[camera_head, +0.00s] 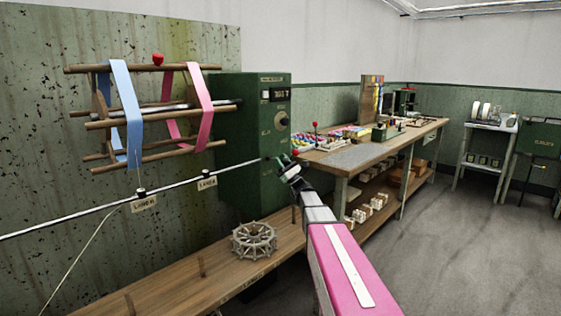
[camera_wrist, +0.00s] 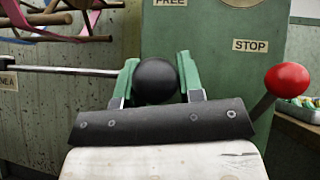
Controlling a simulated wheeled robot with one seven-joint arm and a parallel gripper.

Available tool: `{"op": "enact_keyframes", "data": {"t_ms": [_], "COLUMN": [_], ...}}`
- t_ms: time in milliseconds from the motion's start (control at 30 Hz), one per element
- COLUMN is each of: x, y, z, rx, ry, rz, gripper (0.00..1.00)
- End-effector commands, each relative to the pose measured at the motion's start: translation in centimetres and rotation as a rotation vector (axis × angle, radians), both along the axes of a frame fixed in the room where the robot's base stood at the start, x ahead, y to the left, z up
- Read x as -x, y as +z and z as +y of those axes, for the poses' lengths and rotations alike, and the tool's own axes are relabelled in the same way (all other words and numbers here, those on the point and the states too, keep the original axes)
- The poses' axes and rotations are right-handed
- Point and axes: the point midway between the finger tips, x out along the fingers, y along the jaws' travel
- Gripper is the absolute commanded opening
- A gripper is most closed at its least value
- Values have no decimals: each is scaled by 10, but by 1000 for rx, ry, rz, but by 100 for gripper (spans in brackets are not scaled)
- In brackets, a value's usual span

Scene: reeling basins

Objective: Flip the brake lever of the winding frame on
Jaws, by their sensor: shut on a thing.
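The winding frame has a green housing (camera_head: 250,130) and a wooden reel (camera_head: 150,110) with a blue and a pink skein. My gripper (camera_head: 281,161) is at the housing's lower right. In the wrist view its green fingers (camera_wrist: 158,74) are shut on a black ball knob (camera_wrist: 156,84). A STOP label (camera_wrist: 250,45) is on the housing above, and a FREE label (camera_wrist: 171,3) is higher left.
A long metal rod (camera_head: 100,210) with labels runs from the left towards my gripper. A round spoked piece (camera_head: 254,240) lies on the low wooden bench (camera_head: 190,285). A workbench (camera_head: 345,157) with tools stands right of the housing. The floor (camera_head: 450,230) on the right is clear.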

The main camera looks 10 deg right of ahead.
Motion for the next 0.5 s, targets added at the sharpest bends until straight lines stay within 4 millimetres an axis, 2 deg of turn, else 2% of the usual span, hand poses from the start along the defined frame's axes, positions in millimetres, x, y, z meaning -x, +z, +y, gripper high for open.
{"op": "enact_keyframes", "data": {"t_ms": [367,400,433,500], "x": [1,1,1,1], "y": [-1,-1,-1,-1], "z": [0,0,0,0], "rx": [-3,-4,-3,-3], "ry": [2,2,2,1], "rz": [-3,-3,-2,-3], "gripper": [0,48,57,60]}}
